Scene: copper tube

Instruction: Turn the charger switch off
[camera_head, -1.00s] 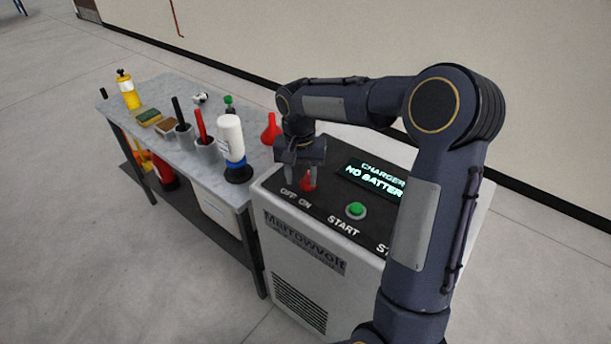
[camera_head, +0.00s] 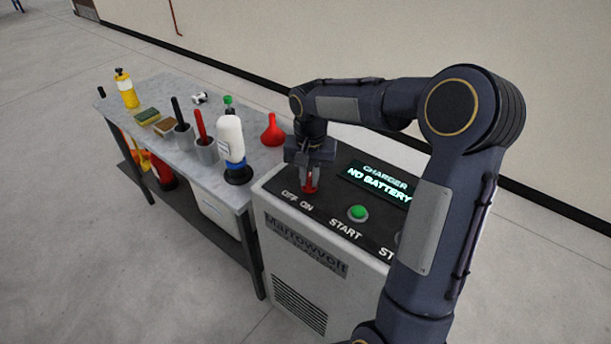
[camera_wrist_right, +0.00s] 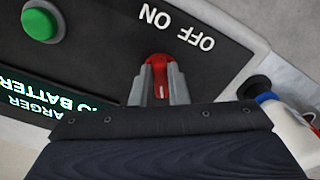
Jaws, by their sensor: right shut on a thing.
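The charger (camera_head: 290,245) is a pale cabinet with a dark sloped top panel. Its red switch knob (camera_wrist_right: 159,62) sits by the OFF and ON labels. The fingers hide part of the knob. My left gripper is not in view.
A green START button (camera_head: 357,213) sits right of the knob, below a display (camera_head: 376,183) reading NO BATTERY. A grey table (camera_head: 160,95) at left holds a white bottle (camera_head: 230,138), a red funnel (camera_head: 272,130) and other items. My right arm covers the panel's right side.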

